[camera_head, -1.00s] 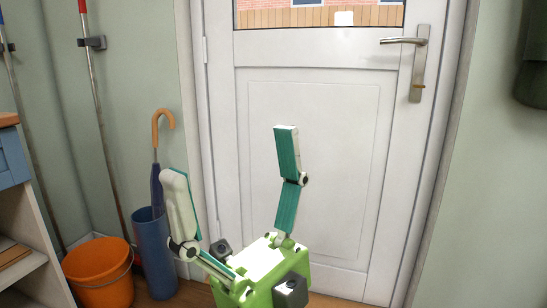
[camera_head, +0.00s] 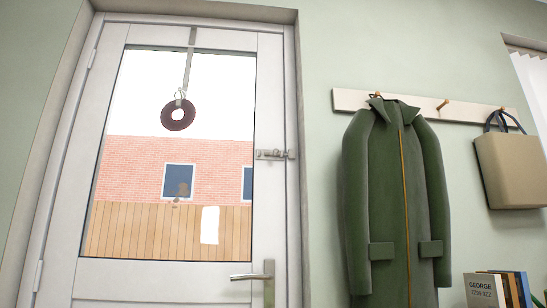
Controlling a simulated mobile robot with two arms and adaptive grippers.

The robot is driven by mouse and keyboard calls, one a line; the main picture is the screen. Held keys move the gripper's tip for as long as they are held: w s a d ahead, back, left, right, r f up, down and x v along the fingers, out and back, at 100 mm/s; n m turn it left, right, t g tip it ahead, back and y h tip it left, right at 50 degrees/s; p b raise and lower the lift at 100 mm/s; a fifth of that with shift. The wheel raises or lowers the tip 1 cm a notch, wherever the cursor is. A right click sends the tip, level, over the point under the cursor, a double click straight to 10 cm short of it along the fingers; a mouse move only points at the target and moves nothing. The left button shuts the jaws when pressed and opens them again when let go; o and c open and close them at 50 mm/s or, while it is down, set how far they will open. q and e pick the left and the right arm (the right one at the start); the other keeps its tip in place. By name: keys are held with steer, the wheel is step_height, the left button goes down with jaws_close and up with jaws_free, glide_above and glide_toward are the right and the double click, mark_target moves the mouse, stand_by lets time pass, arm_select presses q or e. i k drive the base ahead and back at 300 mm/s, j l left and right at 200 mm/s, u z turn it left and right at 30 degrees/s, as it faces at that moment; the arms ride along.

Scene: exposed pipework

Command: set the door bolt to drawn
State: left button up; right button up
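The door bolt (camera_head: 276,154) is a small metal slide bolt on the right stile of the white door (camera_head: 100,275), beside the glass and well above the handle. It lies level and its right end is close to the door frame (camera_head: 294,200). The picture is too small to tell whether the bolt reaches into the frame. The lever door handle (camera_head: 258,276) shows at the lower edge, pointing left. Neither of my grippers is in view.
A green coat (camera_head: 395,200) hangs from a peg rail (camera_head: 440,107) right of the door, with a beige bag (camera_head: 510,168) farther right. Books (camera_head: 495,290) stand at the lower right. A dark ring (camera_head: 178,115) hangs on a strap over the door glass.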

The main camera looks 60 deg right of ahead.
mark_target(275, 153)
steer(key=z, duration=1.55)
